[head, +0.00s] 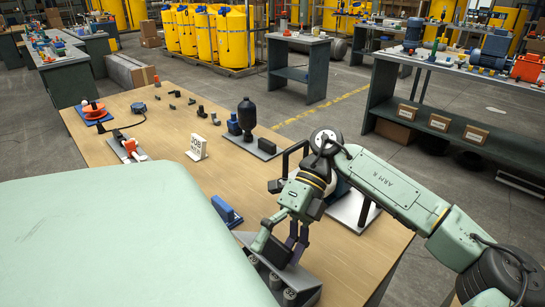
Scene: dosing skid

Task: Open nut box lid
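My gripper (294,247) is low over the near edge of the wooden bench, at the bottom middle of the head view, pointing down. Its dark fingers are partly covered by a dark, flat-sided block (271,249), which may be the nut box or its lid; I cannot tell which. The fingers are at or very close to this block, but contact is unclear. Just below stands a grey metal holder (307,281) with several round pieces at its front. I cannot make out a hinge or a clearly raised lid.
On the bench (165,104) are a blue block (226,211), a white sign marked JOB (197,147), a dark bottle-shaped part (246,117) and a white plate (354,211) behind my arm. My pale green body covers the lower left.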

